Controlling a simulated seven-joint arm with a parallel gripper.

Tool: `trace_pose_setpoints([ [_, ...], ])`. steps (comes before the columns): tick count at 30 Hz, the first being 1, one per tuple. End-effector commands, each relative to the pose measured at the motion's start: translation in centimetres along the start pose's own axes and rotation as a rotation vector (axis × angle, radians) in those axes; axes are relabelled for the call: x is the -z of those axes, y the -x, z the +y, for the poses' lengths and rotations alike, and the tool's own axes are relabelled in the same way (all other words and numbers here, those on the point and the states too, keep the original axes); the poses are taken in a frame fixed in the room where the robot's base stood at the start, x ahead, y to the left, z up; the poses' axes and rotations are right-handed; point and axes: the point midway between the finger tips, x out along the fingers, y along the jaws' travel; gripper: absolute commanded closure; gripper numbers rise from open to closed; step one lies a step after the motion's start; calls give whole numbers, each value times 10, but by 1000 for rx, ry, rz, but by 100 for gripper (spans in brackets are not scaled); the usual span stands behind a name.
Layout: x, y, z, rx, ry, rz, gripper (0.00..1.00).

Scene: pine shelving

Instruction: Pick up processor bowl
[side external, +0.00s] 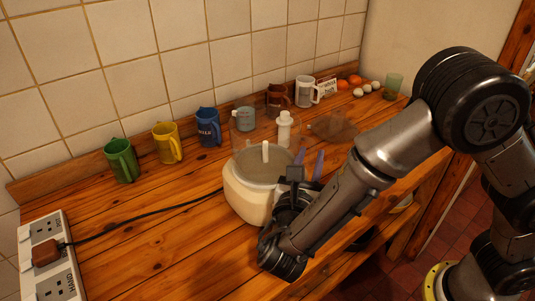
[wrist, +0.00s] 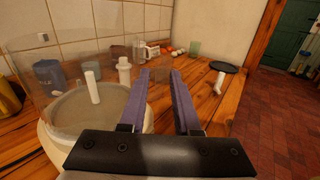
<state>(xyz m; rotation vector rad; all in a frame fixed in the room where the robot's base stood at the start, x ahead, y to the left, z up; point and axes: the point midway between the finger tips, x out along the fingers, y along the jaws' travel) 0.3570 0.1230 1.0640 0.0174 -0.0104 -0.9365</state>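The food processor (side external: 248,192) has a cream base and stands on the wooden counter. Its clear bowl (wrist: 40,75) sits on the base, with a white spindle (wrist: 91,88) upright inside. The spindle also shows in the side view (side external: 265,152), where the clear wall is hard to make out. My gripper (side external: 311,152) is at the right side of the bowl, its purple fingers apart. In the wrist view my gripper (wrist: 167,72) is open, with the bowl's right edge close to the left finger. I cannot tell whether they touch. Nothing shows held between the fingers.
Green (side external: 121,160), yellow (side external: 167,143) and blue (side external: 208,127) mugs line the tiled wall. A white bottle (side external: 284,130) stands behind the processor. A black disc on a white stem (wrist: 222,67) lies to the right. A power strip (side external: 50,250) and black cable are at left.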

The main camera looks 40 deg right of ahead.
Motion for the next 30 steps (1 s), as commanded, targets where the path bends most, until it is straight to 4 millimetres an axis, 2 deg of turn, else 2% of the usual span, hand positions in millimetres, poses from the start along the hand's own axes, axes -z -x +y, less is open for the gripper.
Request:
trace_pose_setpoints([
  [12,0,-51,-1,3,0,1,69],
  [22,0,-57,0,-1,-1,2,69],
  [27,0,-57,0,0,0,2,100],
  [30,0,-57,0,0,0,2,100],
])
